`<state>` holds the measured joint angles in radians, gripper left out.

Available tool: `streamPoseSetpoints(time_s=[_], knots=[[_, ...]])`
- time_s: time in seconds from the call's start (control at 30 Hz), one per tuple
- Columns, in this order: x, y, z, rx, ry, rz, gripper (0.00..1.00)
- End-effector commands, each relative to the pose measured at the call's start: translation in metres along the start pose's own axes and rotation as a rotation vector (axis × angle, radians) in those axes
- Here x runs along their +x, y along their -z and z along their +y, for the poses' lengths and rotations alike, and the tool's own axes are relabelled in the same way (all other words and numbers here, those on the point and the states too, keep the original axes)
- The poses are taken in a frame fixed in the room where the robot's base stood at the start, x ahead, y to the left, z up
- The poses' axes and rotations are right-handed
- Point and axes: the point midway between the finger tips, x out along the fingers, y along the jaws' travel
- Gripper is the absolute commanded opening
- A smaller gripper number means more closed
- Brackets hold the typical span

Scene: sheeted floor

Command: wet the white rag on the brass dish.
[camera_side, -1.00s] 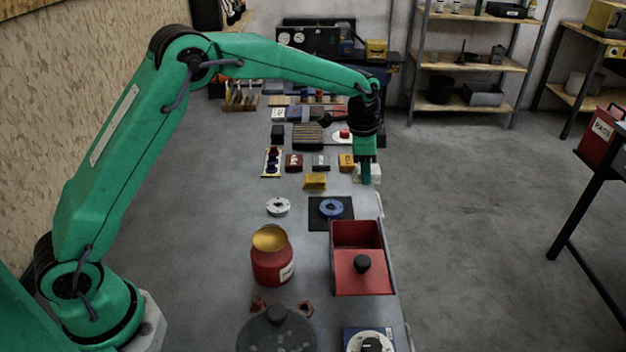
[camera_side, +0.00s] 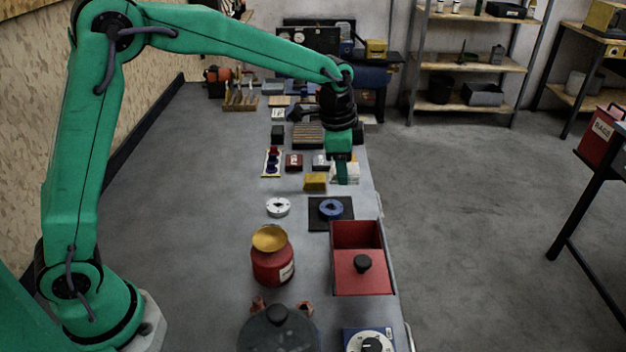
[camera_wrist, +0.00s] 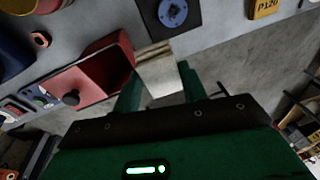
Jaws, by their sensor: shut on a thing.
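The white rag (camera_side: 353,175) is folded into a small pad. My gripper (camera_side: 342,178) is shut on it above the right side of the bench; in the side view a finger covers part of the rag. In the wrist view the rag (camera_wrist: 160,72) sits between the two fingers of my gripper (camera_wrist: 157,80). The brass dish (camera_side: 270,238) is the round top of a red can (camera_side: 273,265), which stands upright nearer the side camera and left of the rag. The rag and dish are well apart.
A red open bin (camera_side: 357,234) with a black-knobbed lid stands right of the can. A blue ring (camera_side: 331,209) on a black mat, a white ring (camera_side: 278,207) and a yellow block (camera_side: 315,182) lie between rag and can.

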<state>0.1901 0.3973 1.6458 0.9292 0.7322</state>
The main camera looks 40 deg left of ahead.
Motion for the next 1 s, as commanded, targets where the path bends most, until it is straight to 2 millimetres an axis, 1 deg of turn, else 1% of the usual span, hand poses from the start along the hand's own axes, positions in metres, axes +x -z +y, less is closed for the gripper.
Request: streamPoseSetpoints(time_s=[0.03, 0.2, 0.5, 0.8, 1.0], knots=[[-0.007, -0.006, 0.008, 0.001, 0.001, 0.002, 0.24], [-0.022, -0.027, 0.033, 0.000, -0.002, 0.001, 0.24], [-0.042, -0.068, 0.077, 0.001, -0.006, 0.001, 0.24], [-0.050, -0.108, 0.119, 0.001, -0.010, 0.001, 0.24], [-0.051, -0.124, 0.134, 0.000, -0.011, 0.000, 0.24]])
